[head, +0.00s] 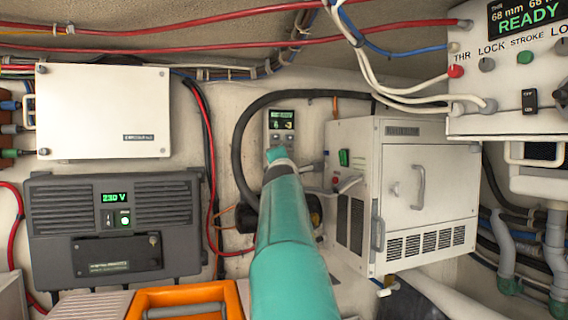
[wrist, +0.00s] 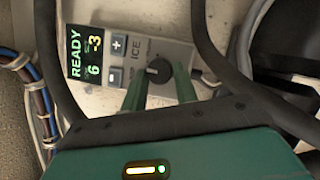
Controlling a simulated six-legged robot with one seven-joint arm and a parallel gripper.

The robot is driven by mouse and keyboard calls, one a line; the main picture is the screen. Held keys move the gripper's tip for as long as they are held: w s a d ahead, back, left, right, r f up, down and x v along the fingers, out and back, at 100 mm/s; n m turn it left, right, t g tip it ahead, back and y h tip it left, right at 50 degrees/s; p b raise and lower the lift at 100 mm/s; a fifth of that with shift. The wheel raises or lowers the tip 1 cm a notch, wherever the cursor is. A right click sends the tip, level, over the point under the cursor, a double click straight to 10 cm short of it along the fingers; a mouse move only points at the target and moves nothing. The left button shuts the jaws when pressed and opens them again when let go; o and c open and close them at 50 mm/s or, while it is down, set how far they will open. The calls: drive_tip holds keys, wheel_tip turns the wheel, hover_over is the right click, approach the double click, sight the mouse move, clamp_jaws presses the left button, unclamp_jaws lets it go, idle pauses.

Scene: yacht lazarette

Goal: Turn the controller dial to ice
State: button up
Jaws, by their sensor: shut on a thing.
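The controller is a small grey wall panel (head: 281,122) with a lit display and buttons; its lower part is hidden behind my arm in the head view. In the wrist view the controller (wrist: 133,52) shows tilted, with READY, 6 and -3 on its display. The word ICE is printed beside the dark dial (wrist: 158,70). A pale mark on the dial points toward the picture's left; I cannot tell which setting it marks. My gripper (wrist: 160,77) is shut on the dial, with one green finger on either side of it.
A white box with a door (head: 405,190) stands right of the controller. A black hose (head: 243,135) loops close around its left side. A grey 230 V unit (head: 115,228) and a white box (head: 103,112) are at left. An orange crate (head: 190,296) is below.

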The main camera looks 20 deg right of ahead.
drive_tip(key=shift+w+a+r+m+g, duration=0.1)
drive_tip(key=shift+m+g, duration=0.25)
drive_tip(key=shift+m, duration=0.6)
drive_tip(key=shift+a+r+m+g, duration=0.1)
drive_tip(key=shift+m+g, duration=0.25)
drive_tip(key=shift+m, duration=0.6)
drive_tip(key=o, duration=1)
drive_tip(key=shift+w+f, duration=0.1)
drive_tip(key=shift+w, duration=0.05)
drive_tip(key=shift+s, duration=0.25)
drive_tip(key=shift+r+v, duration=0.1)
drive_tip(key=shift+v, duration=3.35)
drive_tip(key=shift+r+v, duration=0.15)
drive_tip(key=shift+v, duration=3.25)
